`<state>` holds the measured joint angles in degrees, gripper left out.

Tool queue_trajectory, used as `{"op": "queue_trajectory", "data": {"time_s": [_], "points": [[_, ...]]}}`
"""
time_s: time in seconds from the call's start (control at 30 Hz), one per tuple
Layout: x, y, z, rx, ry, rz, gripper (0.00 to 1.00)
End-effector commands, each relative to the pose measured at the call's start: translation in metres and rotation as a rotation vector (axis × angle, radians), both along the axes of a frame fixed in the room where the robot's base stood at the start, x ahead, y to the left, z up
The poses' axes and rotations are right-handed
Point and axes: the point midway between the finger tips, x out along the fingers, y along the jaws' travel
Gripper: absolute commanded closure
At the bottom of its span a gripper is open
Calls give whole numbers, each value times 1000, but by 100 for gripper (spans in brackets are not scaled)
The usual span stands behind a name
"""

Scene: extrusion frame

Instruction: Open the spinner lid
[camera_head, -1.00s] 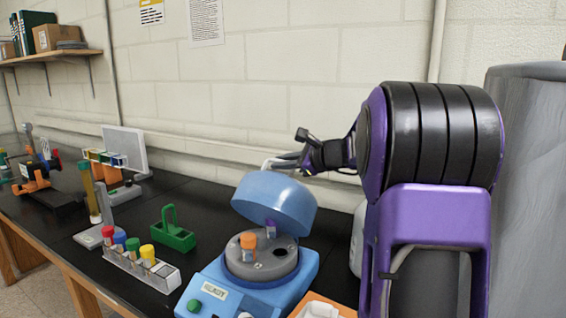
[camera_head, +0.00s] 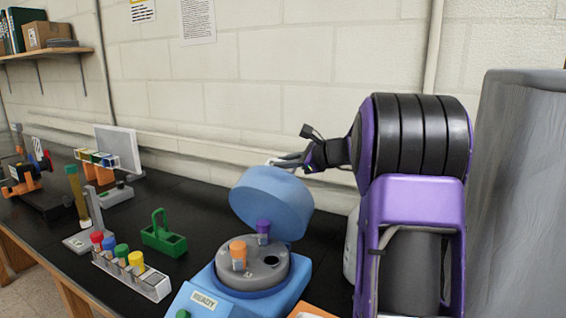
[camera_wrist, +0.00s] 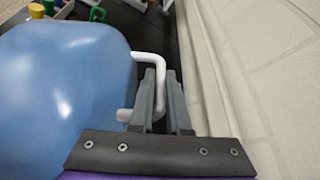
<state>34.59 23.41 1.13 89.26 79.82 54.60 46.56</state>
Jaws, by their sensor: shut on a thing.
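The blue spinner (camera_head: 230,297) stands on the bench with its blue lid (camera_head: 272,203) tilted up and back, well open. Inside, the grey rotor (camera_head: 252,272) shows, holding an orange-capped tube (camera_head: 238,255) and a purple-capped tube (camera_head: 263,232). My gripper (camera_head: 283,161) is at the top back of the lid, on its handle. In the wrist view, my gripper's grey fingers (camera_wrist: 161,100) are shut on the white lid handle (camera_wrist: 150,58), beside the lid dome (camera_wrist: 65,85). The finger contact is partly hidden.
A clear rack of coloured-cap tubes (camera_head: 130,275) and a green carrier (camera_head: 163,236) stand left of the spinner. The wall (camera_head: 280,90) is close behind the lid and my gripper. A grey cylinder (camera_head: 520,190) stands at the right.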

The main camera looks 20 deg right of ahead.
Motion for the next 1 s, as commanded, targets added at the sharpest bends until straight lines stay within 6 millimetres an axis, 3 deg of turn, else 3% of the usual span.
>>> {"op": "queue_trajectory", "data": {"time_s": [0.23, 0.27, 0.33, 0.73, 1.0], "points": [[-1, -1, -5, -1, 7, 1, 100], [-1, -1, -5, -1, 7, 1, 84], [-1, 0, -5, -1, 7, 1, 73], [-8, -5, -2, -2, 8, -3, 73], [-55, -29, 19, -3, 4, -8, 73]]}}
